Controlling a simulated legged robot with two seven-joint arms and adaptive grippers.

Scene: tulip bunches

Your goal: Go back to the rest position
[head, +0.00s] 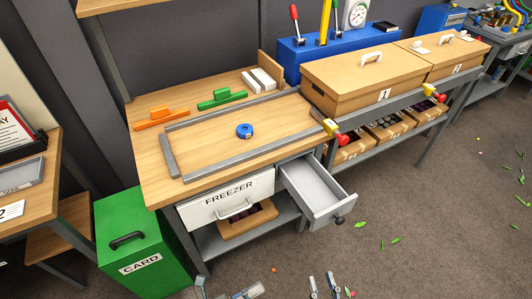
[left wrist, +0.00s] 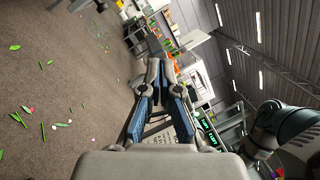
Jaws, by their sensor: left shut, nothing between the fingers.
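My left gripper (head: 247,291) shows at the bottom edge of the head view, low in front of the workbench. In the left wrist view its two fingers (left wrist: 160,72) come together at the tips with nothing between them. My right gripper (head: 323,283) is at the bottom edge of the head view, right of the left one. Its two fingertips stand apart, and I see nothing between them. Both grippers are clear of the bench; most of both arms is out of the head view.
A green CARD bin (head: 140,240) stands at left.

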